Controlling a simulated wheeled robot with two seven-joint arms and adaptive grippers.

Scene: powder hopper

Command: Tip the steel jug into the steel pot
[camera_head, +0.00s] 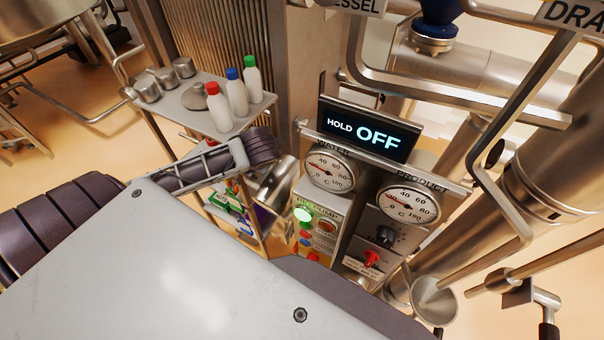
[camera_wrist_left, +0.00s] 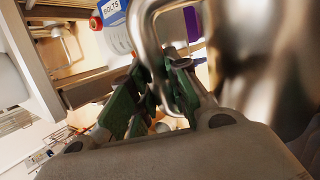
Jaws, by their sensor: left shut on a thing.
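The steel jug (camera_head: 275,186) shows in the head view just below and right of the end of my left arm, partly hidden by that arm and tilted. In the left wrist view my left gripper (camera_wrist_left: 158,88) is shut on the jug's curved handle (camera_wrist_left: 146,35), with green pads on both sides of it. The jug's blurred body (camera_wrist_left: 262,60) fills the right of that view. I cannot see into the jug. I cannot tell which vessel is the steel pot; several small steel containers (camera_head: 165,77) stand on the cart at upper left. My right gripper is not in view.
The cart's top shelf (camera_head: 190,98) also carries white bottles with red, blue and green caps (camera_head: 238,96). Right of the jug is a control panel with two dials (camera_head: 331,170) and a display reading HOLD OFF (camera_head: 368,134). Steel pipes (camera_head: 510,180) crowd the right side.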

